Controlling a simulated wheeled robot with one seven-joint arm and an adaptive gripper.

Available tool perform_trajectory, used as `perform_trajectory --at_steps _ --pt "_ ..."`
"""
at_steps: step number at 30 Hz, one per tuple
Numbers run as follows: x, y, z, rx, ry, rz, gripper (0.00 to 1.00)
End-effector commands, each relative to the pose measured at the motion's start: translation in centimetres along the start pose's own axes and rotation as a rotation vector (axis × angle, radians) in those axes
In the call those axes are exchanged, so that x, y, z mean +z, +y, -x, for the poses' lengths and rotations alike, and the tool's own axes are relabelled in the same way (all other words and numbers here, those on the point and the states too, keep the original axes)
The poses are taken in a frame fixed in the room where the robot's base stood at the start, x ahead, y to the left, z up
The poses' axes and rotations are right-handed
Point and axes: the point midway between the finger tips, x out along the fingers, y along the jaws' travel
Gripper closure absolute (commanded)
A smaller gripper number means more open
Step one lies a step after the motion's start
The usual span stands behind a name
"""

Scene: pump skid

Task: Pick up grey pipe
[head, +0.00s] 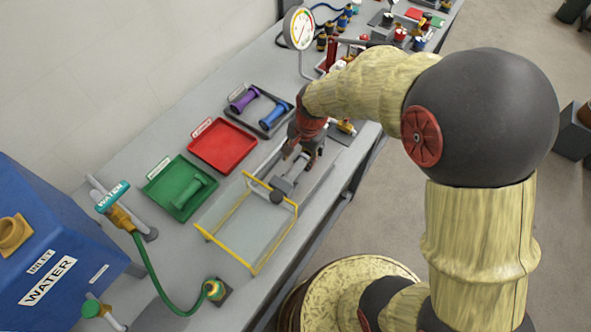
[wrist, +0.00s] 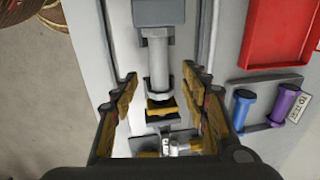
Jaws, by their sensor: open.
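The grey pipe (wrist: 160,66) is a light grey cylinder with flanged ends, lying along the middle of the wrist view. In the head view the grey pipe (head: 293,170) lies on the bench just in front of my gripper. It runs between a dark grey block (wrist: 152,13) and a yellow-and-black fitting (wrist: 161,107). My gripper (wrist: 159,86) is open, with one finger on each side of the pipe's near end and gaps visible between. In the head view my gripper (head: 304,150) points down over the pipe, and its fingers partly hide the pipe's far end.
A yellow-railed frame (head: 227,246) stands on the bench in front. A green tray (head: 168,207) holding a green pipe, an empty red tray (head: 222,147), and a dark tray with purple and blue pipes (head: 272,110) lie left. A pressure gauge (head: 300,28) stands behind.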

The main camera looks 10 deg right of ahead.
Motion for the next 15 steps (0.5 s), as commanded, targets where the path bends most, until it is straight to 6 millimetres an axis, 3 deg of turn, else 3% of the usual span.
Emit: perform_trajectory --at_steps 11,15 --pt "0.1 0.1 -3.7 0.002 -0.001 0.001 0.55" --pt "0.2 0.2 -5.9 0.004 -0.002 0.001 0.55"
